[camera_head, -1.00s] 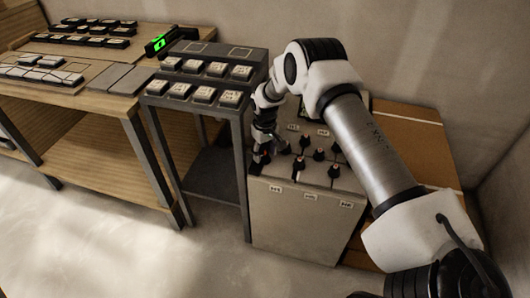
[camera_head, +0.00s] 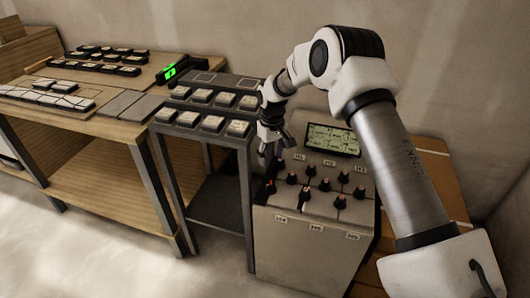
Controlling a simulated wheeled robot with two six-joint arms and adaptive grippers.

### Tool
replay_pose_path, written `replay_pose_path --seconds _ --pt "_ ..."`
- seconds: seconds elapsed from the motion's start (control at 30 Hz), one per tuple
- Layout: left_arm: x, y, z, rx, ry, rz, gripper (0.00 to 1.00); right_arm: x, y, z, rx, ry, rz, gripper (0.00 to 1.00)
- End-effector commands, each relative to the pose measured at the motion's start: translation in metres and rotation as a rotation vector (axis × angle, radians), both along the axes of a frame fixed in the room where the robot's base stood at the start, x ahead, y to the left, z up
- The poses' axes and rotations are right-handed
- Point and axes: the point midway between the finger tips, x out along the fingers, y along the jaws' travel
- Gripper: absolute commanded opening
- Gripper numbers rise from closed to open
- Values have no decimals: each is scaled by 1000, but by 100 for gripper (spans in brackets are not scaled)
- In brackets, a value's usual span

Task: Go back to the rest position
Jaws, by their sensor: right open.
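My right arm comes in from the lower right and arches over the control box. My right gripper (camera_head: 270,148) hangs open and empty above the left rear edge of the control box (camera_head: 305,245), pointing down. It looks clear of the black knobs (camera_head: 310,187). My left gripper is not in view.
The box has a lit screen (camera_head: 333,140) at its back. Left of it a dark stand (camera_head: 186,146) holds several small tiles (camera_head: 213,124). A wooden table (camera_head: 105,127) further left carries more tiles and a device with a green display (camera_head: 171,72). Cardboard (camera_head: 432,190) lies behind my arm.

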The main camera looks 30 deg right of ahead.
Motion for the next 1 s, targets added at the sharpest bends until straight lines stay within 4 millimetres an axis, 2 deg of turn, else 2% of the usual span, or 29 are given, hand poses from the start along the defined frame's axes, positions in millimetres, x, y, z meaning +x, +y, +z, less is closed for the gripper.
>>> replay_pose_path --seconds 0.23,0.37,0.47,0.57,0.63,0.73,0.77,0.8,0.83,0.9,1.0 --pt "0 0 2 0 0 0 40 -1 0 0 0 4 0 57" --pt "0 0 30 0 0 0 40 -17 11 -8 -11 77 25 57" --pt "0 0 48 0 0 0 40 -68 36 -38 -1 219 65 57" --pt "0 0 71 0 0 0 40 -143 71 -72 21 344 103 57" --pt "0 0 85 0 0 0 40 -200 93 -92 36 391 115 57" --pt "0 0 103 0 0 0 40 -287 121 -106 52 420 110 57" --pt "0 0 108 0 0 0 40 -315 128 -107 54 420 101 57" --pt "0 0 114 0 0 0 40 -351 136 -103 53 409 88 57" --pt "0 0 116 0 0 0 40 -372 140 -100 49 388 75 57" --pt "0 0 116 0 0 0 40 -403 145 -92 37 317 40 57" --pt "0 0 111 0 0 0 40 -408 145 -83 18 179 -10 57"
